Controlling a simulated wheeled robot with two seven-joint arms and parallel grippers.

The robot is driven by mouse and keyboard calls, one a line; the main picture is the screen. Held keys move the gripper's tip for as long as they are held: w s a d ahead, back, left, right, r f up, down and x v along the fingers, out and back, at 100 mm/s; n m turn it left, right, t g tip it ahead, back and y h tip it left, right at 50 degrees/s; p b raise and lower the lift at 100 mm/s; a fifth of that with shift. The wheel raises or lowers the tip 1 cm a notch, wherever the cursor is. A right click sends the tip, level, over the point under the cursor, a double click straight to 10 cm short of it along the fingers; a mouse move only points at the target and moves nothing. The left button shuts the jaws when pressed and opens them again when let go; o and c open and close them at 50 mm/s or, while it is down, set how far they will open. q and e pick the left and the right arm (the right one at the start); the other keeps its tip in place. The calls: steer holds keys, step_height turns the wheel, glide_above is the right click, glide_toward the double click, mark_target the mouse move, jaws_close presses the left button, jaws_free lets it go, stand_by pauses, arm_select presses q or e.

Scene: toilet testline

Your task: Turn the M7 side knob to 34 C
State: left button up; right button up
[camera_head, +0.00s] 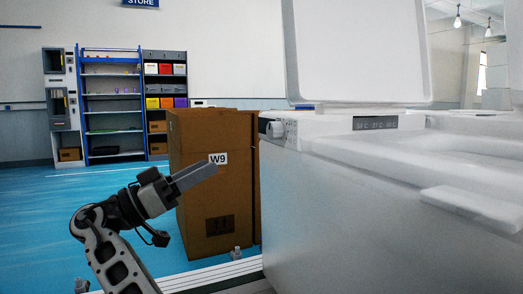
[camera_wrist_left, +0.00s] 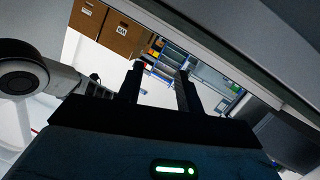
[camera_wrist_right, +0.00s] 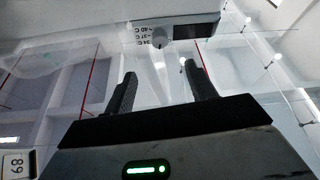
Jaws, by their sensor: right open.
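The M7 side knob (camera_head: 275,129) is a small round light knob on the side panel of the white toilet unit (camera_head: 340,215), near its left corner. In the right wrist view the knob (camera_wrist_right: 158,34) is at the top, beside markings (camera_wrist_right: 153,33) for 34, 37 and 40 C. Its setting is too small to read. My right gripper (camera_head: 205,172) is left of the unit, below and apart from the knob. In its wrist view my right gripper (camera_wrist_right: 163,84) is open and empty. My left gripper (camera_wrist_left: 159,78) is open and empty in its own wrist view.
A brown carton (camera_head: 200,195) marked W9 stands behind my right gripper, close to the unit's left side. A dark display strip (camera_head: 375,123) lies right of the knob. The raised white lid (camera_head: 358,50) stands above. Shelves (camera_head: 112,105) stand far back; blue floor is clear at left.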

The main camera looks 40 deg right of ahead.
mark_target(270, 134)
steer(key=b+x, duration=0.1)
steer(key=x, duration=1.4)
steer(key=shift+s+d, duration=0.1)
steer(key=shift+d, duration=0.15)
steer(key=c, duration=1)
